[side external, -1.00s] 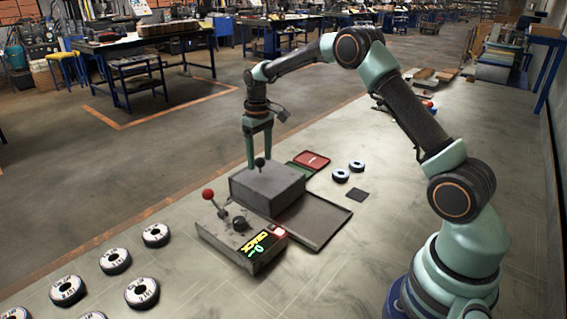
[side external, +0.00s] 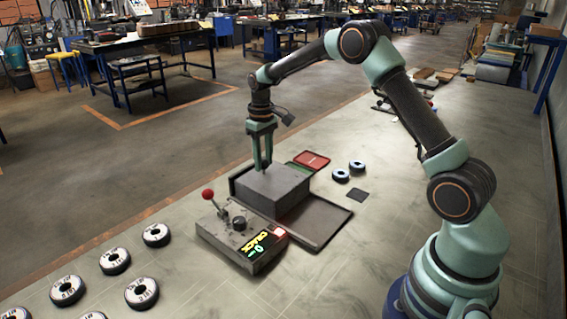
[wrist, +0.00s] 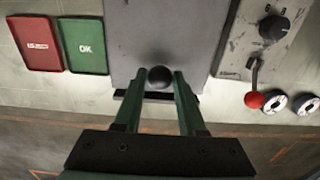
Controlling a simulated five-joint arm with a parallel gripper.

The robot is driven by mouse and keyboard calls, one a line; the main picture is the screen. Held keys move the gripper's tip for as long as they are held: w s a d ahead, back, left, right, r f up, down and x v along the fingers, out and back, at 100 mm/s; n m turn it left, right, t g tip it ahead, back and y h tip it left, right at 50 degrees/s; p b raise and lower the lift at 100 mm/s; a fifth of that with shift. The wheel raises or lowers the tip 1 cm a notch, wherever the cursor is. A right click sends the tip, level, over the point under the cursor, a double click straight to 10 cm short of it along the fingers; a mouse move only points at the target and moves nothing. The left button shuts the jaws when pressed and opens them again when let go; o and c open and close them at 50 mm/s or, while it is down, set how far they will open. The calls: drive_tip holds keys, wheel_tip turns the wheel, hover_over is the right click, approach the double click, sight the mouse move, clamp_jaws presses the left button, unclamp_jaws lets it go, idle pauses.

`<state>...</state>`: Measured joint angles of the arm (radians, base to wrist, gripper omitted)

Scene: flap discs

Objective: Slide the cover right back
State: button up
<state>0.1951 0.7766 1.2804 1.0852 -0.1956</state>
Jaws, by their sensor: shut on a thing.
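The cover (side external: 273,187) is a grey box-shaped hood standing on a flat dark tray base (side external: 325,222). A strip of base shows at its far left edge, and a wider bare part lies to its right. In the wrist view the cover (wrist: 165,35) fills the upper middle, with a round black knob (wrist: 160,77) at its near end. My gripper (side external: 262,168) stands over the far left part of the cover. In the wrist view my gripper (wrist: 159,80) has its fingers shut on the knob, one on each side.
A control box (side external: 242,238) with a red-balled lever (side external: 208,194), black dial and lit "CRACK" display stands close in front of the cover. Several discs (side external: 115,261) lie left; two more (side external: 341,175) lie right.

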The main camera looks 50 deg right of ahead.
drive_tip(key=s, duration=1.2)
drive_tip(key=shift+s, duration=0.35)
drive_tip(key=o, duration=1)
wheel_tip(320, 180, up, 8)
drive_tip(key=shift+r, duration=0.1)
idle(0.4)
idle(0.3)
drive_tip(key=s+a+r+t, duration=0.2)
drive_tip(key=s+a, duration=0.1)
drive_tip(key=s+a+r+t, duration=0.1)
drive_tip(key=s+a+r, duration=0.1)
drive_tip(key=s+a, duration=0.1)
drive_tip(key=s+a+r+t, duration=0.2)
drive_tip(key=s+a+r, duration=0.1)
drive_tip(key=a, duration=0.1)
drive_tip(key=shift+s+t, duration=0.2)
drive_tip(key=shift+t, duration=0.1)
